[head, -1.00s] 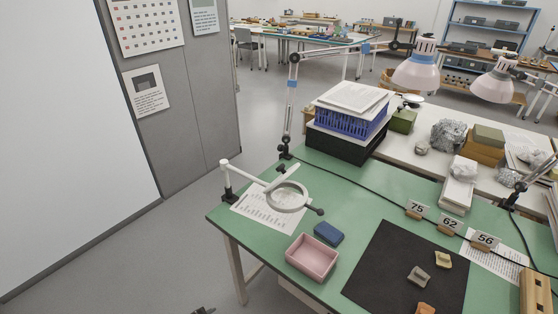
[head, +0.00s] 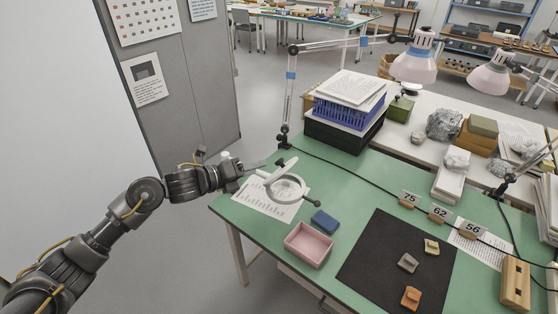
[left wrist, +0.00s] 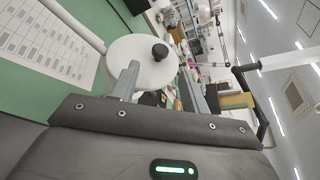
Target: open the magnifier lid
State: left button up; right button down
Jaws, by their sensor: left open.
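The magnifier (head: 303,190) is a pale ring on a white jointed arm above the left part of the green table. A pale round lid (head: 285,189) lies across the ring, and a dark knob (head: 316,204) sticks out at its right. In the left wrist view the lid (left wrist: 135,60) is a pale disc, with the dark knob (left wrist: 160,53) in front of it. My left gripper (head: 257,168) is open and empty at the left of the magnifier, beside its white arm. My right gripper is out of view.
A printed sheet (head: 252,203) lies under the magnifier. Stacked crates (head: 345,128) stand behind. A black cable crosses the table.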

aim_at(279, 161)
pick_arm(q)
jog(key=p+x, duration=0.2)
jog(key=x, duration=0.6)
jog(key=shift+w+d, duration=0.25)
jog(key=shift+d, duration=0.05)
jog(key=shift+w+d+f, duration=0.2)
jog(key=shift+w+d, duration=0.15)
jog(key=shift+d, duration=0.05)
jog(key=shift+c, duration=0.5)
grip_shut()
